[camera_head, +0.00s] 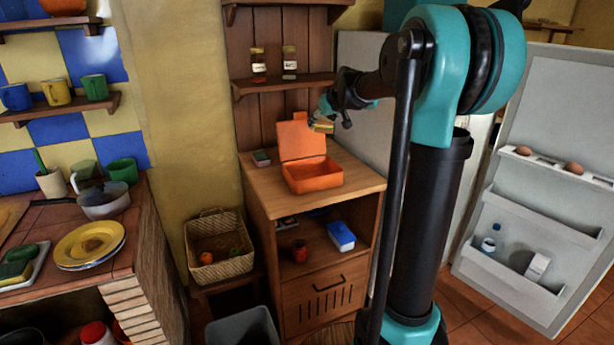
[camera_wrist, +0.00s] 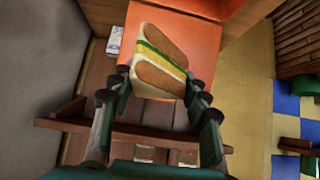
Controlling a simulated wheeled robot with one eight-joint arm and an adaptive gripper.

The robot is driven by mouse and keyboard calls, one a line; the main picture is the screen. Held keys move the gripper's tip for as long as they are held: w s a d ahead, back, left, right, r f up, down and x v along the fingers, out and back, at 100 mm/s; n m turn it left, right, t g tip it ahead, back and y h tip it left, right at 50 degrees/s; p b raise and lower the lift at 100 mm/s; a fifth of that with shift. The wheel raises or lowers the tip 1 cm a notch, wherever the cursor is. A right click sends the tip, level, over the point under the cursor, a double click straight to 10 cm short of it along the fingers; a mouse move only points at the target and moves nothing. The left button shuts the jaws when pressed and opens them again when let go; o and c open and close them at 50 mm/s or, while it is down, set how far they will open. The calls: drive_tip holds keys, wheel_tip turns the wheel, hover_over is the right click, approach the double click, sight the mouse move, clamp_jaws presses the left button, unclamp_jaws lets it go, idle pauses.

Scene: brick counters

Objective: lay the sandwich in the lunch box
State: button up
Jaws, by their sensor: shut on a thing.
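The sandwich (camera_wrist: 160,62) is between the fingers of my gripper (camera_wrist: 155,100) in the wrist view, with bread on both sides and green and yellow filling. My gripper is shut on it. In the head view my gripper (camera_head: 328,112) holds the sandwich (camera_head: 322,124) in the air, above and to the right of the lunch box. The orange lunch box (camera_head: 313,178) stands on the wooden cabinet top with its lid (camera_head: 299,139) raised at the back. In the wrist view, an orange surface of the box (camera_wrist: 200,30) shows behind the sandwich. The bottom inside the box is partly hidden.
A small container (camera_head: 261,158) sits left of the box on the cabinet top (camera_head: 350,187). A shelf (camera_head: 285,84) with two jars is above. An open fridge door (camera_head: 545,150) stands at the right. A wicker basket (camera_head: 218,262) is at lower left.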

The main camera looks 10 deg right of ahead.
drive_tip(key=shift+w+a+f, duration=0.1)
drive_tip(key=shift+w+f, duration=0.15)
wheel_tip(320, 180, down, 20)
drive_tip(key=shift+r, duration=0.25)
drive_tip(key=o, duration=0.7)
drive_tip(key=shift+f, duration=0.1)
drive_tip(key=shift+c, duration=0.2)
drive_tip(key=v, duration=1.2)
drive_tip(key=s+f+m+g+h, duration=0.1)
drive_tip(key=s+f, duration=0.4)
drive_tip(key=s, duration=0.6)
drive_tip(key=s+d+f+m+g+h, duration=0.1)
drive_tip(key=s+f, duration=0.4)
drive_tip(key=s, duration=0.6)
drive_tip(key=s+f+m+g+h, duration=0.1)
drive_tip(key=s+f, duration=0.4)
drive_tip(key=s, duration=0.6)
drive_tip(key=shift+s+d+m+g, duration=0.15)
drive_tip(key=shift+m+g, duration=0.15)
drive_tip(key=shift+g, duration=0.6)
